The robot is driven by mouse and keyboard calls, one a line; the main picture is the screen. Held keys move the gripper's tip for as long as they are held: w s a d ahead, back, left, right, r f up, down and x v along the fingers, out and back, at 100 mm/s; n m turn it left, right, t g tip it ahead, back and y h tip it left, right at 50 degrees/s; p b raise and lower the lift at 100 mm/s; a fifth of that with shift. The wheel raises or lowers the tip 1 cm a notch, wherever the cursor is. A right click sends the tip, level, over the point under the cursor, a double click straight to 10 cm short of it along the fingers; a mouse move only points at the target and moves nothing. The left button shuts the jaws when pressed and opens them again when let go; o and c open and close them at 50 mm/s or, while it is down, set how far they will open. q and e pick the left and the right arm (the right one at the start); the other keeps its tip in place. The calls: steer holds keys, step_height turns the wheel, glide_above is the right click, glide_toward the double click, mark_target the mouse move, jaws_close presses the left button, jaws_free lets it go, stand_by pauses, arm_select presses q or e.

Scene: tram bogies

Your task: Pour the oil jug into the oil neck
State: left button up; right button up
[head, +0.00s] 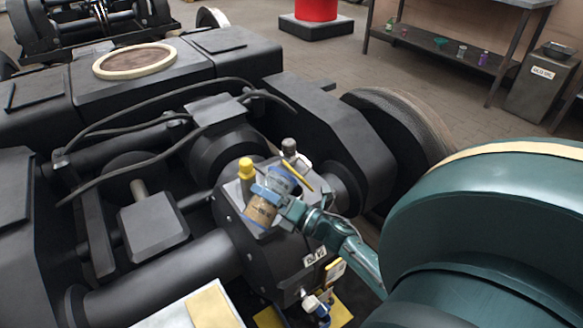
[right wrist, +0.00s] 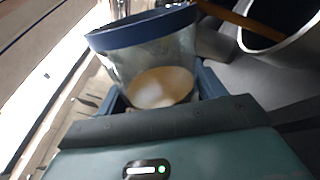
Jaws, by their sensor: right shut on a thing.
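My right gripper (head: 273,195) is shut on the oil jug (head: 261,211), a small see-through vessel with blue bands and a brown part. The jug is tilted above the dark gearbox housing. In the right wrist view the jug (right wrist: 150,55) has a dark blue rim, and a pale tan round patch shows low in it. A yellow-capped fitting (head: 246,168) stands just left of the jug, and a grey knob (head: 289,146) stands behind it. I cannot tell which part is the oil neck, or whether oil is flowing. My left gripper is not in view.
A thin yellow bar (head: 298,176) is close behind the jug. Black hoses (head: 150,120) cross the bogie, and a large wheel (head: 405,125) is to the right. A workbench (head: 450,50) with small items stands behind, with open floor before it.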

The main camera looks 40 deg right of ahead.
mark_target(277, 192)
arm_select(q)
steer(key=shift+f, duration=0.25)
arm_select(e)
steer(key=shift+f, duration=0.2)
steer(key=shift+r+m, duration=0.3)
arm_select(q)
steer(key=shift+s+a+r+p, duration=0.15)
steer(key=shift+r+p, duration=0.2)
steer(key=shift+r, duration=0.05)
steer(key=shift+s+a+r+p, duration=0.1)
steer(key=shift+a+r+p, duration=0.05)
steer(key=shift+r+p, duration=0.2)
arm_select(e)
steer(key=shift+r, duration=0.4)
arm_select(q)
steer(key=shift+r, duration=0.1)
arm_select(e)
steer(key=shift+r, duration=0.1)
steer(key=shift+r+p, duration=0.35)
steer(key=shift+p, duration=0.05)
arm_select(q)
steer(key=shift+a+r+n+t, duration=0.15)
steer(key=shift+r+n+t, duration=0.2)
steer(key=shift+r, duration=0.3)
arm_select(e)
steer(key=shift+r+m, duration=0.1)
steer(key=shift+m, duration=0.2)
